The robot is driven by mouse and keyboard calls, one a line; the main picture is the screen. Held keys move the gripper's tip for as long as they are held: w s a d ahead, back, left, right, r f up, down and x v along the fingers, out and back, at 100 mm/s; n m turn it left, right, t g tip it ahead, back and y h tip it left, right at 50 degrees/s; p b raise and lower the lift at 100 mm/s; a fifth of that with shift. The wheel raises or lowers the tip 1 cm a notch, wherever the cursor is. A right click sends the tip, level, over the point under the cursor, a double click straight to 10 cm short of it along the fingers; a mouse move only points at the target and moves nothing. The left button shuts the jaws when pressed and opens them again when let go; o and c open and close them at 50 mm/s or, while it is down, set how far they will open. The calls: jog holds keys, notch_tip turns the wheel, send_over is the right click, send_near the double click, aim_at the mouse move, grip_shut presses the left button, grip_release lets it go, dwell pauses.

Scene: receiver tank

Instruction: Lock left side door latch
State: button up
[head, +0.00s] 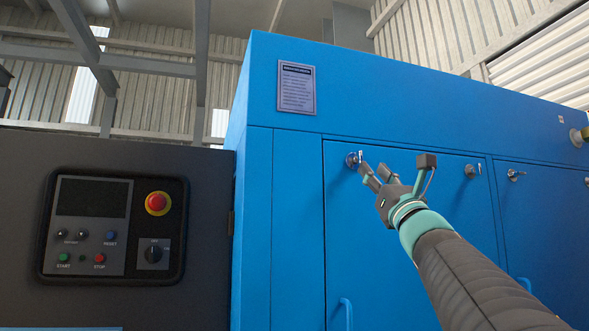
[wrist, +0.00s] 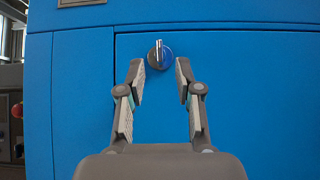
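The blue cabinet's left side door (head: 345,235) has a small round metal latch (head: 352,159) near its upper left corner. In the wrist view the latch (wrist: 160,56) is a round knob with a bright upright bar. My gripper (head: 369,172) is in front of the latch. In the wrist view its two fingers (wrist: 159,68) are spread apart, one on each side just below the latch, with nothing between them. I cannot tell whether a fingertip touches the latch.
Another latch (head: 470,171) sits near the same door's right edge, and a further one (head: 517,175) is on the right door. A blue handle (head: 346,314) sticks out low on the left door. A control panel (head: 112,226) with a red emergency button (head: 158,203) is at the left.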

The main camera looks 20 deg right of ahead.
aim_at(362, 156)
jog(key=p+x, duration=0.2)
jog(key=x, duration=0.5)
jog(key=shift+w+r+p, duration=0.15)
jog(key=shift+p, duration=0.2)
grip_shut()
